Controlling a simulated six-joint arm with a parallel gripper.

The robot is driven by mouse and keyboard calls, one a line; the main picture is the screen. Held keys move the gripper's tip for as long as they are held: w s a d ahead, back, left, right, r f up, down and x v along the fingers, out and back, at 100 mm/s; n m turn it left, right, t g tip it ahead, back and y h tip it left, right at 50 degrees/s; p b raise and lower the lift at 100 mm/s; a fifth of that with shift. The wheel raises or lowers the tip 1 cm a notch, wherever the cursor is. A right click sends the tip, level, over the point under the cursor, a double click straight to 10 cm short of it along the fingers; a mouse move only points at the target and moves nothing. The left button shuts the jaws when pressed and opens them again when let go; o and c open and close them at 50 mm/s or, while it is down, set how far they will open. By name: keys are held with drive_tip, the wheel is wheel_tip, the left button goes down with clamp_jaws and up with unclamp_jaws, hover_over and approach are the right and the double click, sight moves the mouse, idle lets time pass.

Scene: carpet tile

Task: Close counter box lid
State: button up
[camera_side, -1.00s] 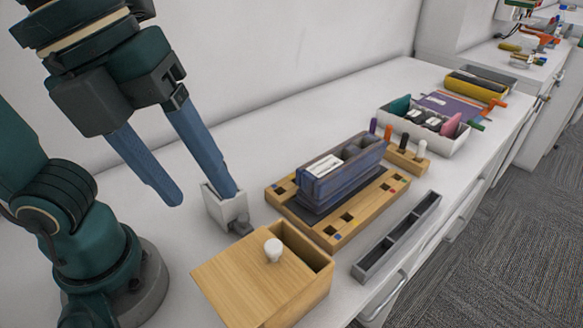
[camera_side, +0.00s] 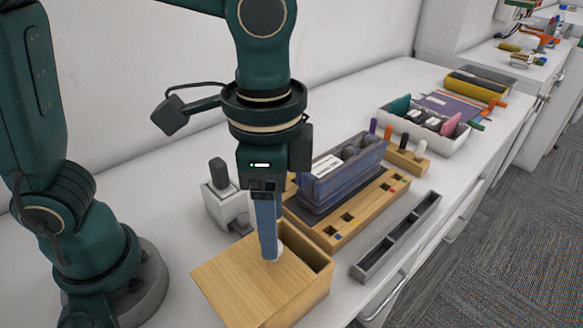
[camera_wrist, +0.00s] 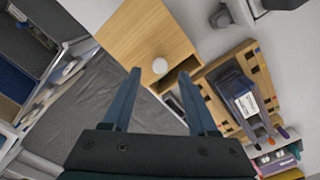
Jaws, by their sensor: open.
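The wooden box (camera_side: 312,290) stands at the front of the white counter. Its flat wooden lid (camera_side: 235,282) is slid partly off toward the left, leaving an open slot on the box's right side. A small white knob (camera_side: 279,254) on the lid shows just behind the fingertips. My gripper (camera_side: 269,252) points down over the lid, its fingers overlapping in the side view. In the wrist view my gripper (camera_wrist: 160,73) is open, with the knob (camera_wrist: 160,66) seen between its tips over the lid (camera_wrist: 140,35). Contact with the knob cannot be told.
A white holder (camera_side: 222,205) with a dark peg stands behind the box. A wooden board (camera_side: 345,225) bearing a blue-grey caddy (camera_side: 342,180) is close on the right. A grey slotted tray (camera_side: 398,238) lies near the counter's front edge.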

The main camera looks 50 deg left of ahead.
sight(251, 269)
drive_tip(key=shift+f, duration=1.65)
clamp_jaws()
drive_tip(key=shift+r, duration=0.1)
